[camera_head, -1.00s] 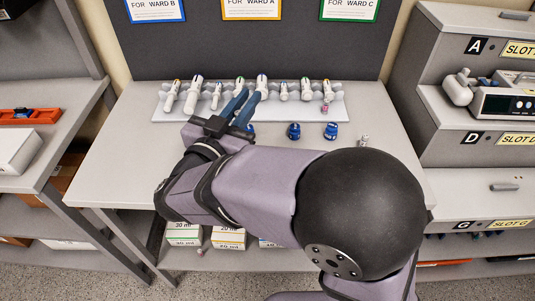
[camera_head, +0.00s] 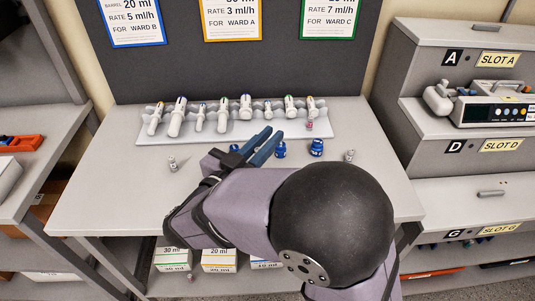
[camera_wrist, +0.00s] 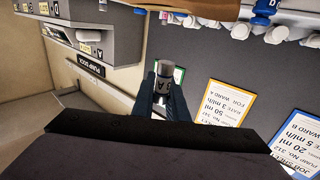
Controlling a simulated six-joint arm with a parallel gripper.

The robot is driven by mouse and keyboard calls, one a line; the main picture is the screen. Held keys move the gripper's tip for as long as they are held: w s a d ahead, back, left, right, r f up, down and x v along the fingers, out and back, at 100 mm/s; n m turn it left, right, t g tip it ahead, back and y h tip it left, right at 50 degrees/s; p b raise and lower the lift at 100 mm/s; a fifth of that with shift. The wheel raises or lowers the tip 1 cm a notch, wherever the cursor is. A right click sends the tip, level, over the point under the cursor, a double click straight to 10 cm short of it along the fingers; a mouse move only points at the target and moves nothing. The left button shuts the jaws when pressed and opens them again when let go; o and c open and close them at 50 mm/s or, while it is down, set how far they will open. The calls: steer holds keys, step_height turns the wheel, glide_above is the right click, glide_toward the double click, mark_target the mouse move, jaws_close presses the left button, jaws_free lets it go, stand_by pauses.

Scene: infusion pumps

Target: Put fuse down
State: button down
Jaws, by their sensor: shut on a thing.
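My gripper (camera_head: 262,146) is over the middle of the table (camera_head: 110,200), in front of the syringe rack. In the wrist view its two dark blue fingers (camera_wrist: 167,97) are shut on a fuse (camera_wrist: 168,72), a small grey cylinder with dark lettering. The fuse sticks out beyond the fingertips; the fingers hide part of it. It cannot be made out in the head view. Two small pale cylinders, perhaps fuses, stand on the table, one left of my gripper (camera_head: 172,163) and one to the right (camera_head: 350,155).
Several syringes lie on the white rack (camera_head: 160,138) at the back. Two blue caps (camera_head: 317,147) stand right of my gripper, the nearer one close to its fingertips. A small pink item (camera_head: 309,125) is by the rack. A pump (camera_head: 492,110) sits in the right shelving. The table's left front is clear.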

steer(key=shift+f, duration=2)
steer(key=shift+f, duration=0.1)
steer(key=shift+f, duration=0.1)
steer(key=c, duration=1.7)
jaws_free()
steer(key=shift+c, duration=0.2)
steer(key=shift+s+a, duration=0.2)
steer(key=shift+s, duration=0.05)
steer(key=b+v, duration=0.1)
steer(key=v, duration=1)
steer(key=shift+s+a+r+b, duration=0.1)
steer(key=shift+s+r+b, duration=0.1)
steer(key=shift+b, duration=0.15)
